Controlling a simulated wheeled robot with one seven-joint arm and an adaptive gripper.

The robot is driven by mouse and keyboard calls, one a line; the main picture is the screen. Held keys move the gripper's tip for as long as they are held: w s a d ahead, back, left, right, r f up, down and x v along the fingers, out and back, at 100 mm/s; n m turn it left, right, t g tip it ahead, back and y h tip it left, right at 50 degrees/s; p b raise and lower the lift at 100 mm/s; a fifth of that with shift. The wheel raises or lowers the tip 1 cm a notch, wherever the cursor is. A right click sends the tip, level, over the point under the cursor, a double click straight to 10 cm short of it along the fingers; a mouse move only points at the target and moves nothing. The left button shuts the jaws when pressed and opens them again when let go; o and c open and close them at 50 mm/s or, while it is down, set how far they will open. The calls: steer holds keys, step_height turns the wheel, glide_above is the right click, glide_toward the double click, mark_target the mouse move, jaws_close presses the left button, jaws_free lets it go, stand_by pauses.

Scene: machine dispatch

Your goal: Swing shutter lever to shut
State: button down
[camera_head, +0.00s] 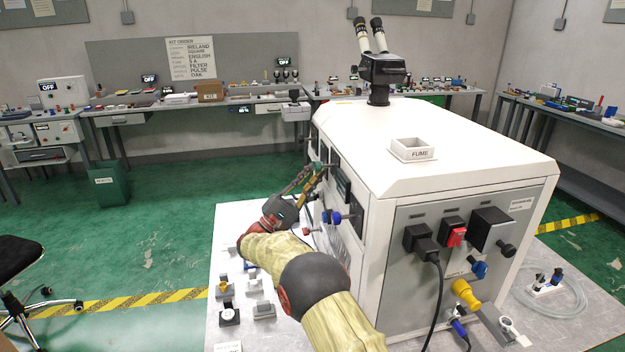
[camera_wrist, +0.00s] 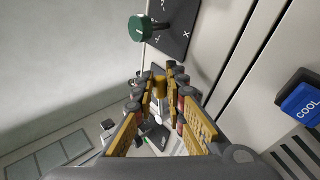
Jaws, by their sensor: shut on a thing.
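My gripper (camera_wrist: 164,106) is at the left side face of the white machine (camera_head: 450,140). It also shows in the head view (camera_head: 318,172), at the end of my arm. In the wrist view its fingers are closed in around a small yellow-tipped lever (camera_wrist: 160,84), which I take for the shutter lever. A pale stem shows below the tip. The lever's label and its angle to any marks are hidden by the fingers. In the head view the lever itself cannot be made out behind the gripper.
A green knob (camera_wrist: 139,28) on a dark plate sits beside my fingers, and a blue COOL button (camera_wrist: 303,100) lies at the right. Small parts stand on the pale bench top (camera_head: 232,275) beneath my arm. A black eyepiece unit (camera_head: 381,70) rises from the machine.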

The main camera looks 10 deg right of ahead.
steer(key=shift+f+m+g+h+b, duration=0.2)
steer(key=shift+f+m+g+b, duration=0.05)
steer(key=shift+m+g, duration=0.35)
steer(key=shift+f+m+g+h+b, duration=0.2)
steer(key=shift+m+g+b, duration=0.05)
steer(key=shift+m+g, duration=0.75)
steer(key=c, duration=1.8)
jaws_free()
steer(key=shift+v, duration=6)
